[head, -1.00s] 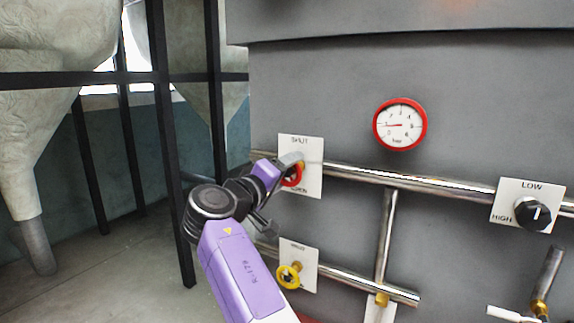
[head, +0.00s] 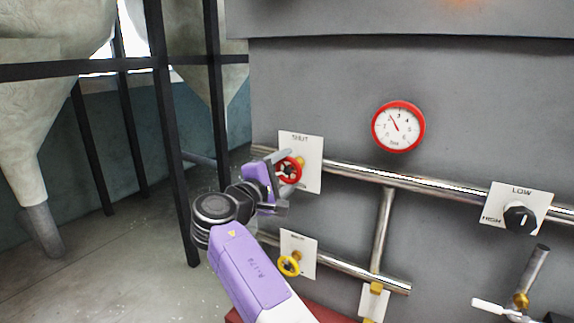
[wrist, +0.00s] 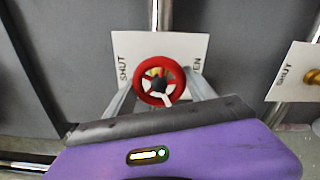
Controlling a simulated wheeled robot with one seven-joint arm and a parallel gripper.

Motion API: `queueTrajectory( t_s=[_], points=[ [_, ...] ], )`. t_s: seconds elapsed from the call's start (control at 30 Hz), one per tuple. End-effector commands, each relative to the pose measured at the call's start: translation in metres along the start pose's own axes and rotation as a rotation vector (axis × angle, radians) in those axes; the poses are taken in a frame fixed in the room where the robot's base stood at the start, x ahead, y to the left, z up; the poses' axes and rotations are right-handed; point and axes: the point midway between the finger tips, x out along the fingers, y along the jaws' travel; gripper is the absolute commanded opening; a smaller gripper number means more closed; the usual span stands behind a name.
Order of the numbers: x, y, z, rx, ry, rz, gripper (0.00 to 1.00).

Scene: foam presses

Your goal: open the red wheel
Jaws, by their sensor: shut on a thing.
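The red wheel (head: 291,171) sits on a white plate (head: 313,178) marked SHUT at the top, on the upper metal pipe. It also shows in the wrist view (wrist: 142,72), where the plate carries SHUT at the left and a partly hidden label ending in EN at the right. My gripper (head: 287,166) is at the wheel, with one finger on each side of its rim, shut on it. In the wrist view my gripper (wrist: 160,88) spans the wheel. A round red gauge (head: 398,127) above right has its needle pointing up and left.
A black knob (head: 520,219) marked LOW and HIGH and a white-handled lever (head: 497,311) are at the right. Black posts (head: 172,130) stand close left of my arm.

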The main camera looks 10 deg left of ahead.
Motion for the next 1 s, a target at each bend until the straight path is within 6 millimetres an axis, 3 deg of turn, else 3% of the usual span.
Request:
queueTrajectory(
  t_s=[0.67, 0.7, 0.8, 1.0],
  points=[
    [-0.0021, -0.0007, -0.0032, -0.068, 0.007, 0.001, 0.24],
    [-0.0021, -0.0007, -0.0032, -0.068, 0.008, 0.001, 0.66],
    [-0.0018, -0.0008, -0.0027, -0.068, 0.006, 0.000, 0.86],
    [-0.0009, -0.0007, -0.0015, -0.067, 0.003, 0.000, 0.86]
  ],
)
